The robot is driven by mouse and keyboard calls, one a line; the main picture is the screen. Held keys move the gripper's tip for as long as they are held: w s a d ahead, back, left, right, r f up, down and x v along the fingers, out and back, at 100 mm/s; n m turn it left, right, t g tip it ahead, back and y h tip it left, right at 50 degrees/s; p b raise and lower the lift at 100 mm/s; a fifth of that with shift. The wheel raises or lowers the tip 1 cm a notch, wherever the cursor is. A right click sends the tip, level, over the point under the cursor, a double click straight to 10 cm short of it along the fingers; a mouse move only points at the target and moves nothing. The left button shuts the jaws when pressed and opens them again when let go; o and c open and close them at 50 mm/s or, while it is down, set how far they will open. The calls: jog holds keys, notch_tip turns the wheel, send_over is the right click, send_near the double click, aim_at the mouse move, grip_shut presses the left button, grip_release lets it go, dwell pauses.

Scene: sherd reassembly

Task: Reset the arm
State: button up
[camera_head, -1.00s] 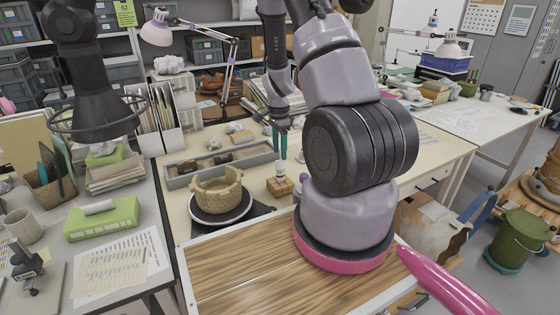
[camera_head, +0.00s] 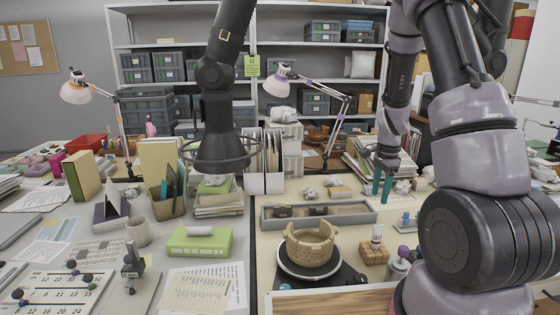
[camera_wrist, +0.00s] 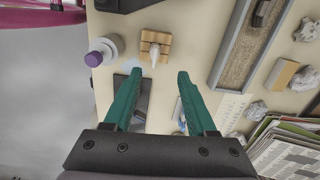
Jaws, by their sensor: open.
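My gripper (camera_wrist: 155,95) is open, with its two green fingers apart and nothing between them in the wrist view. In the head view my gripper (camera_head: 382,185) is above the right part of the cream table, behind the wooden block. The reassembled tan pot (camera_head: 310,250) stands on a dark round turntable (camera_head: 311,271), left of my gripper, with a jagged upper rim. A small wooden block with a white-topped bottle (camera_head: 375,248) stands to the right of the pot. The wooden block also shows in the wrist view (camera_wrist: 155,42), beyond the fingertips.
A purple-capped bottle (camera_head: 399,263) stands near the block and in the wrist view (camera_wrist: 103,52). A long grey tray (camera_head: 345,216) lies behind the pot. Crumpled lumps (camera_head: 310,193), paper stacks and a desk lamp (camera_head: 330,105) stand farther back. A green box (camera_head: 200,243) is on the left desk.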

jog(key=s+a+r+n+t+y, duration=0.1)
jog(key=s+a+r+n+t, duration=0.15)
jog(key=r, duration=0.75)
jog(key=s+a+r+n+t, duration=0.1)
jog(key=s+a+r+n, duration=0.2)
jog(key=r, duration=0.6)
jog(key=s+a+r+n+t, duration=0.2)
jog(key=s+a+r+n, duration=0.1)
jog(key=s+r, duration=0.3)
jog(key=s+a+r+n+t, duration=0.1)
jog(key=s+a+r+n, duration=0.2)
jog(key=s+r, duration=0.4)
jog(key=shift+s+a+n+t+y, duration=0.25)
jog(key=shift+s+n+t+y, duration=0.15)
jog(key=shift+s+n, duration=0.4)
